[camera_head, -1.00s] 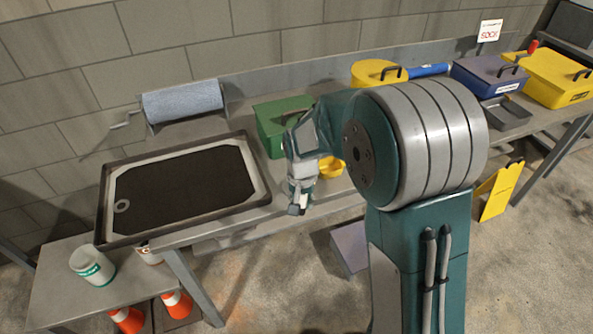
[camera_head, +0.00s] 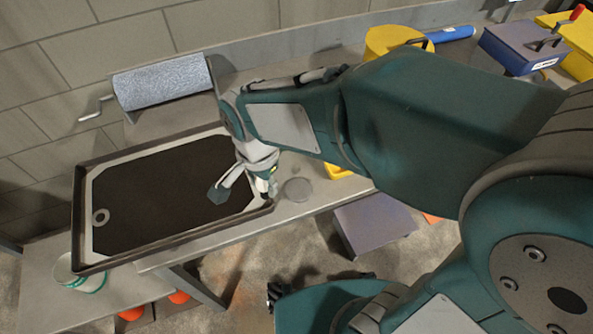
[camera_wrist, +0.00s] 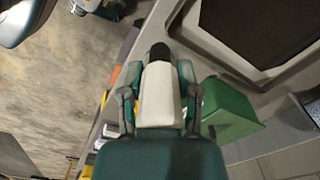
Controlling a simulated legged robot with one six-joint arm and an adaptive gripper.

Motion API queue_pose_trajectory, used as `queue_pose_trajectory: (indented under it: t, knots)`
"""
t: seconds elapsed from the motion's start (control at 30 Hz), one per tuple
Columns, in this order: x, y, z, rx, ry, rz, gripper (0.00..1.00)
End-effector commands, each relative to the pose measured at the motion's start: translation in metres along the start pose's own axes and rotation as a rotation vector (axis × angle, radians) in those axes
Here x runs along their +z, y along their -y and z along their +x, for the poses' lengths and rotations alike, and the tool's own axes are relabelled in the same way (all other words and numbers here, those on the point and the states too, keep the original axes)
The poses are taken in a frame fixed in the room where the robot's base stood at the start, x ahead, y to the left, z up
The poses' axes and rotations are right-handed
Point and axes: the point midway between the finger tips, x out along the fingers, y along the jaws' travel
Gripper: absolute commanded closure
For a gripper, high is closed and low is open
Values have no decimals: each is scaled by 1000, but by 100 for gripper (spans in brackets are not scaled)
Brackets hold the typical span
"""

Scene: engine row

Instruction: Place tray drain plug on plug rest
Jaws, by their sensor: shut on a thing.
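My gripper (camera_head: 243,189) hangs above the right edge of the dark tray (camera_head: 136,257), fingers pointing down. A flat grey disc (camera_head: 297,189), possibly the plug rest, lies on the bench just right of my gripper, bare.
A blue paper roll (camera_head: 163,84) stands behind the tray. A yellow bin (camera_head: 335,172) is partly hidden behind my arm. A green box (camera_wrist: 230,110) shows in the wrist view. A white and green tub (camera_head: 80,278) stands lower left. A purple box (camera_head: 372,222) is below the bench.

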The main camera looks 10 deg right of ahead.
Motion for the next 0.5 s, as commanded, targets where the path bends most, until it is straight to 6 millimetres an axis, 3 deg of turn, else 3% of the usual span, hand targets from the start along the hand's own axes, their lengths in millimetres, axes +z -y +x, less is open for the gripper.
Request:
queue_pose_trajectory:
  t: [0.27, 0.5]
  knots:
    - [-61, -5, 27, 2, 2, 6, 100]
    - [-90, -6, 67, 2, 2, 2, 100]
